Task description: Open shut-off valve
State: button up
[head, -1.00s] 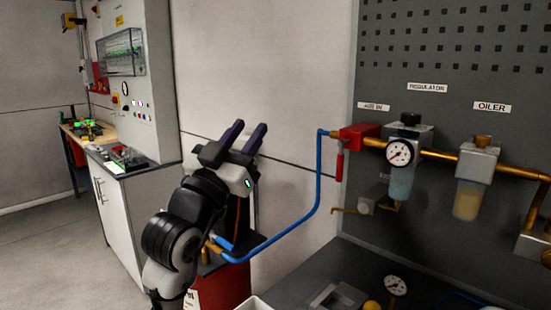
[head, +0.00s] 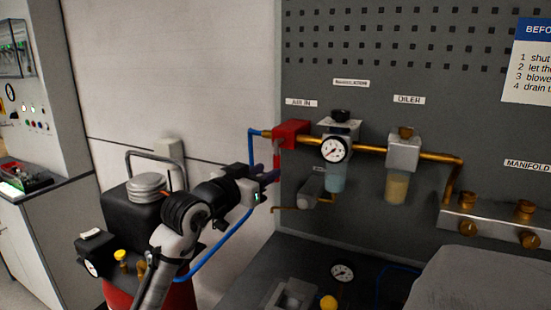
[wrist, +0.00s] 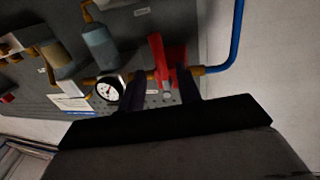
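The shut-off valve is a red block (head: 290,133) on the brass air line, under the AIR IN label. Its red lever (head: 277,160) hangs down, its lower part partly hidden by my gripper. My gripper (head: 268,176) is at the lever, its dark fingers pointing right toward the board. In the wrist view, which is upside down, the fingers (wrist: 160,85) stand apart. The red lever (wrist: 157,56) appears in the gap between them, with the valve body (wrist: 178,62) beside it. I cannot tell whether a finger touches the lever.
A regulator with a round gauge (head: 334,149) and an oiler (head: 400,163) sit to the right of the valve. A blue hose (head: 217,243) runs from the valve down past my gripper. A black and red compressor (head: 135,215) stands at left. The bench lies below.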

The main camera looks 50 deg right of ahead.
aim_at(276, 165)
jog(key=d, duration=0.1)
jog(key=d+p, duration=0.1)
jog(key=d, duration=0.3)
jog(key=shift+w+d+p, duration=0.2)
jog(key=shift+w+p, duration=0.05)
jog(key=shift+p, duration=0.05)
grip_shut()
